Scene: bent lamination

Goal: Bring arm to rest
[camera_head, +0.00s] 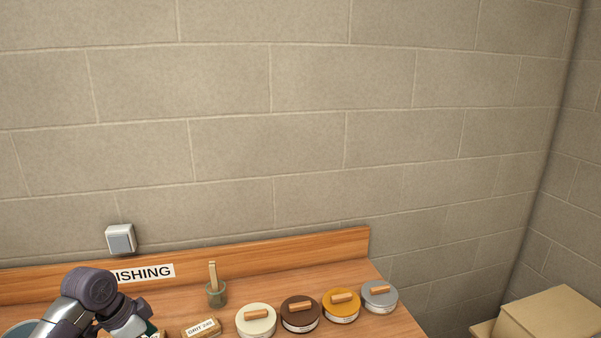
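One of my arms shows at the lower left, with its dark joint and silver links (92,296) over the left part of the wooden bench (385,325). It comes in from the left side. Its fingers are not clearly visible at the bottom edge, so I cannot tell whether they are open. A small green thing with a pale marking shows right beside the arm's end, mostly hidden. My other arm is out of view.
Several round tins with wooden handles, cream (256,323), brown (301,318), yellow (341,309) and grey (380,299), line the bench. A labelled block (201,328) and a cup with a brush (216,294) stand left of them. A cardboard box (550,316) is at lower right.

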